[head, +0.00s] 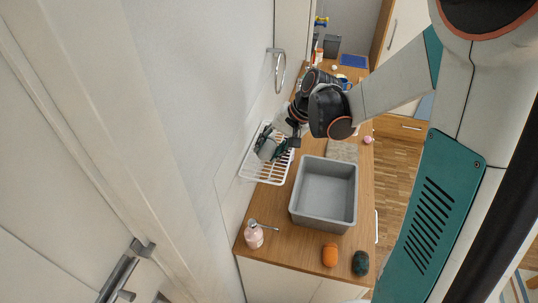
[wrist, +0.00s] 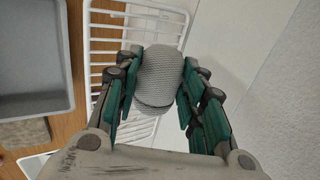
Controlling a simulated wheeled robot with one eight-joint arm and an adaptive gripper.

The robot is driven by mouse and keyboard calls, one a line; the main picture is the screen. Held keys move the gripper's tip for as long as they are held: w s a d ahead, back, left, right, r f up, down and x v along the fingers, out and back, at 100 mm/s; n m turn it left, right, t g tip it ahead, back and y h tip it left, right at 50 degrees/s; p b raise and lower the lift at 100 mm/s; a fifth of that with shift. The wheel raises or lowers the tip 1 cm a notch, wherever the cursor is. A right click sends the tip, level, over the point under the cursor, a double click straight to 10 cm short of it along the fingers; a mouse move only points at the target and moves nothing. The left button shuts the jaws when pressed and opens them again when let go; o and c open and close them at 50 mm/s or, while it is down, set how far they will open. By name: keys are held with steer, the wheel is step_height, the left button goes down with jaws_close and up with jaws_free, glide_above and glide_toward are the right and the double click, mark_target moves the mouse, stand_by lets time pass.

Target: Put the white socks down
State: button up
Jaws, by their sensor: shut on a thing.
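The white socks (wrist: 158,78) look like a rounded, pale grey-white ribbed bundle in the wrist view. My gripper (wrist: 162,62) is shut on them, with a green finger pressed on each side. In the head view the bundle (head: 266,149) is small and partly covered by my gripper (head: 272,142). It is over the white wire rack (head: 262,178) on the counter. I cannot tell whether the bundle touches the rack.
A grey basin (head: 324,193) stands right of the rack on the wooden counter (head: 290,243). A pink soap dispenser (head: 254,236), an orange object (head: 329,254) and a dark green object (head: 361,263) are near the front. The wall (wrist: 250,40) is close beside the rack.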

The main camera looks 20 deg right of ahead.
mark_target(274, 151)
steer(key=shift+f, duration=1.85)
steer(key=shift+f+b, duration=0.15)
steer(key=shift+b, duration=0.2)
steer(key=o, duration=0.8)
steer(key=shift+c, duration=0.2)
steer(key=shift+r+p, duration=0.25)
steer(key=shift+p, duration=0.05)
steer(key=v, duration=1.2)
steer(key=shift+p, duration=0.45)
steer(key=shift+f, duration=0.1)
